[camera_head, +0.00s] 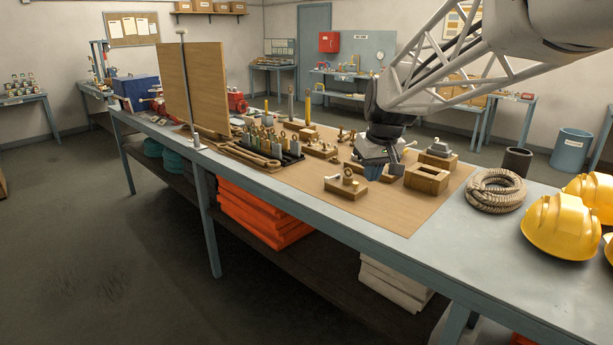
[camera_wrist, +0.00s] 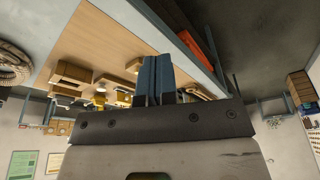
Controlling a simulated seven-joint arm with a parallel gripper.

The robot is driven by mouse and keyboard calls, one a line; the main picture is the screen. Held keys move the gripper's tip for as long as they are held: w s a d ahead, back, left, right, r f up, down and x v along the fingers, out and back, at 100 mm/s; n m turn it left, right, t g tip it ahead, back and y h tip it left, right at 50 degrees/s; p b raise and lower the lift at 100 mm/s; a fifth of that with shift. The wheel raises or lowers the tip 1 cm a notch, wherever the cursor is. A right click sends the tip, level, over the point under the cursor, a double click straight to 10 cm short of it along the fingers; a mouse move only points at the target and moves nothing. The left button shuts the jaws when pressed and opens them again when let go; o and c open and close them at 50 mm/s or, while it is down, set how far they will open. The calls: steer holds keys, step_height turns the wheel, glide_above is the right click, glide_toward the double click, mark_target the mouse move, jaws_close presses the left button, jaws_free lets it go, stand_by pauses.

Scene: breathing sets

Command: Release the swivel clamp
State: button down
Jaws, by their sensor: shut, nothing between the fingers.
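My gripper (camera_head: 381,172) is over the front part of the wooden board on the bench. Its blue fingers are together and empty in the wrist view (camera_wrist: 158,78). A small wooden block (camera_head: 345,190) with a brass and dark fitting on top stands just left of the fingers. This fitting may be the swivel clamp, but it is too small to be certain. The fingers look close to it, and I cannot tell whether they touch. Part of the board behind my gripper is hidden.
Right of my gripper are an open wooden box (camera_head: 427,178) and a block with a grey top (camera_head: 438,155). A coiled hose (camera_head: 496,190) and yellow helmets (camera_head: 558,226) lie farther right. Left are a tool rack (camera_head: 272,150) and an upright panel (camera_head: 192,88). The board's front is clear.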

steer(key=w+f+n, duration=0.1)
steer(key=w+f, duration=0.3)
steer(key=w, duration=1.3)
steer(key=w+f+n+y, duration=0.1)
steer(key=w+f, duration=0.4)
steer(key=w, duration=1.2)
steer(key=shift+a+f+n, duration=0.15)
steer(key=shift+a+n, duration=0.3)
steer(key=shift+n, duration=0.35)
steer(key=shift+f, duration=0.1)
steer(key=x, duration=0.7)
steer(key=w+x, duration=0.1)
steer(key=x, duration=0.2)
steer(key=shift+a, duration=0.35)
steer(key=shift+w+a+f, duration=0.1)
steer(key=shift+w+a, duration=0.3)
steer(key=shift+w, duration=0.2)
steer(key=shift+w+a+f, duration=0.15)
steer(key=shift+w+a, duration=0.2)
steer(key=shift+w, duration=0.25)
